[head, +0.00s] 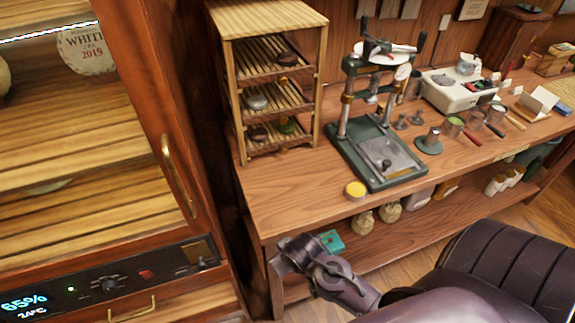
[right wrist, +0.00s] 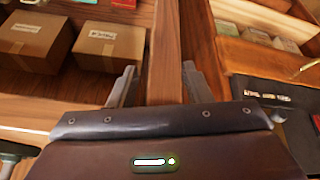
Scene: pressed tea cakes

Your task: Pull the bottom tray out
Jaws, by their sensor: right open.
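A small wooden rack (head: 232,100) stands on the bench in the head view, with several slatted trays one above another. The bottom tray (head: 268,146) sits inside the rack and carries a dark cake (head: 258,134) and a green-topped piece (head: 287,126). My right gripper (head: 283,254) is below and in front of the rack, at the bench's front left corner, apart from the tray. In the right wrist view its two fingers (right wrist: 160,85) are spread, with a wooden post (right wrist: 165,50) beyond and between them; contact cannot be told. My left gripper is not seen.
A cabinet (head: 150,110) with a brass handle stands left of the rack. Cardboard boxes (right wrist: 108,45) show in the wrist view. The bench directly before the rack is clear.

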